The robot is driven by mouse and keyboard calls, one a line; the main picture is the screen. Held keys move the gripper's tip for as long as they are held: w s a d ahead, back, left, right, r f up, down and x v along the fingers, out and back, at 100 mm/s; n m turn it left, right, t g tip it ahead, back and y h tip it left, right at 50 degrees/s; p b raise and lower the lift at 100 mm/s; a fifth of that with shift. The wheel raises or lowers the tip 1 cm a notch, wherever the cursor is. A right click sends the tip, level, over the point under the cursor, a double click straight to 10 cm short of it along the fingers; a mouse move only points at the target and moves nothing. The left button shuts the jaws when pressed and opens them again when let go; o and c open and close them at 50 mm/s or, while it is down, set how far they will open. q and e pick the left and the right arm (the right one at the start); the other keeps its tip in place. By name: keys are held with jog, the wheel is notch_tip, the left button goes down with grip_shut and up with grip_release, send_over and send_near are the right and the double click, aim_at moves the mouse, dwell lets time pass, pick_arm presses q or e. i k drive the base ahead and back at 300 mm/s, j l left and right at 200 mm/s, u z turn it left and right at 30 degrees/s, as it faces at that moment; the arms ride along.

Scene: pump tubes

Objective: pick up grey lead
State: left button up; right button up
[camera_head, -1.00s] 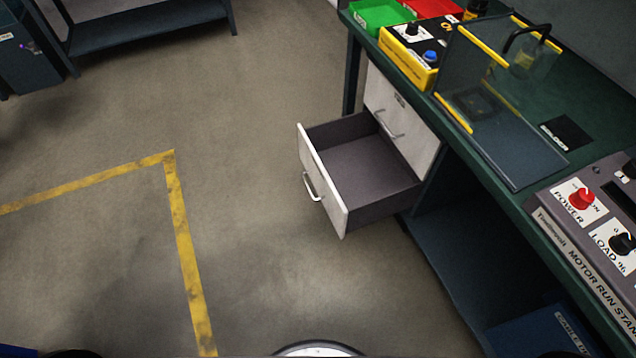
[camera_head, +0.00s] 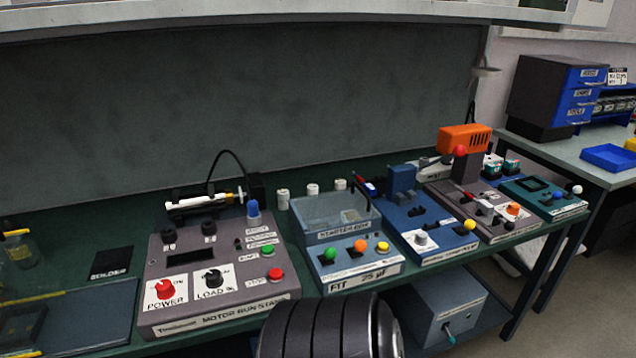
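I cannot make out a grey lead in this view. A thin dark lead (camera_head: 238,160) arches up behind the motor run stand (camera_head: 215,270), near a black block; its colour reads as black rather than grey. The stand is a grey box with a red power knob, a black load knob, and green and red buttons. Neither of my grippers shows.
The green bench carries a starter box (camera_head: 345,253) with coloured buttons, a blue unit (camera_head: 432,235) and an orange-topped machine (camera_head: 463,140) to the right. A black mat (camera_head: 111,263) lies left. A dark ribbed part of mine covers the front edge at bottom middle.

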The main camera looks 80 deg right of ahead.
aim_at(487, 209)
jog(key=z, duration=3.65)
